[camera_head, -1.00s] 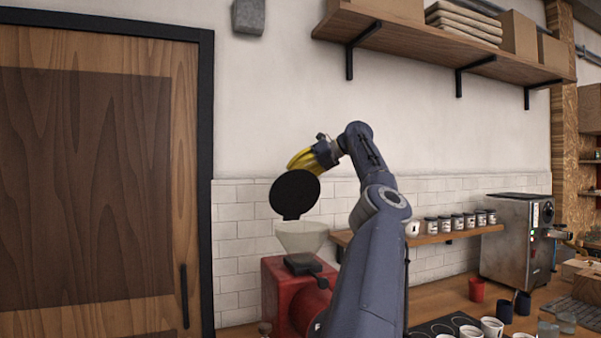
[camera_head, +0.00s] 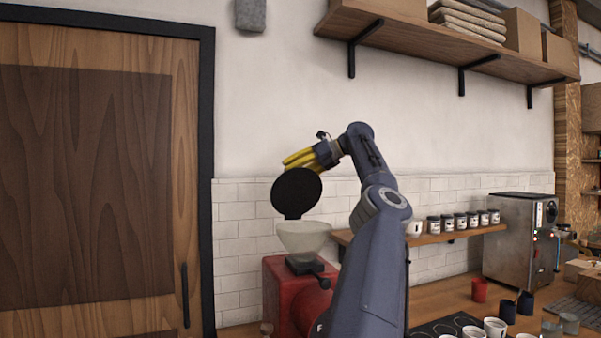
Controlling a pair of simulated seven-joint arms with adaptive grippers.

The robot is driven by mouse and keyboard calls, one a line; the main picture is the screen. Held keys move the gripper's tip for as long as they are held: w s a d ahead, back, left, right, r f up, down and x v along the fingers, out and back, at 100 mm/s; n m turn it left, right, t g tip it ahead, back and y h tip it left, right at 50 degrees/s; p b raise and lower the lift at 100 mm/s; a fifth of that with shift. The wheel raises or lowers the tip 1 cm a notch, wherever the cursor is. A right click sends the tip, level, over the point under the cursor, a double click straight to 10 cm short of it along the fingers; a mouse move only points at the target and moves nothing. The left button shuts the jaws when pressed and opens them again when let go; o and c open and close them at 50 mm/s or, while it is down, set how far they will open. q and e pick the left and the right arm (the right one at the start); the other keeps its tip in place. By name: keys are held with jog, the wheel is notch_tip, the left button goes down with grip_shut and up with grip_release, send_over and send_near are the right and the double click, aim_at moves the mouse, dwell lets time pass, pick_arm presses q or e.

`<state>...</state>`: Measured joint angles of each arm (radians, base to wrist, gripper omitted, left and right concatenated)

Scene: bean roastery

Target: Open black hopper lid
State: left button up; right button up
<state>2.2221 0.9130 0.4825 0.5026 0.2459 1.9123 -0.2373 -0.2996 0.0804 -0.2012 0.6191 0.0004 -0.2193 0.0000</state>
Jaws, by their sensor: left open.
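The round black hopper lid (camera_head: 296,194) stands raised, nearly upright, above the pale, translucent hopper (camera_head: 303,240). The hopper sits on top of the red machine (camera_head: 287,292), which my arm partly hides. My left gripper (camera_head: 290,160), with yellow fingers, is just above and behind the lid's upper edge. The lid hides part of the fingers, and I cannot tell whether they touch it. The gripper holds nothing that I can see. My right gripper is not in view.
A wooden shelf (camera_head: 449,44) with boxes and sacks hangs above. A lower shelf (camera_head: 462,234) holds several jars. A steel machine (camera_head: 519,240) stands on the counter at right, with several cups before it. A wooden door (camera_head: 95,180) is at left.

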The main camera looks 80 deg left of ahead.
pick_arm(q)
jog(key=shift+w+r, duration=0.15)
jog(key=shift+w, duration=0.2)
jog(key=w+d, duration=0.4)
jog(key=w, duration=0.7)
jog(key=shift+w+d, duration=0.25)
jog(key=shift+d, duration=0.05)
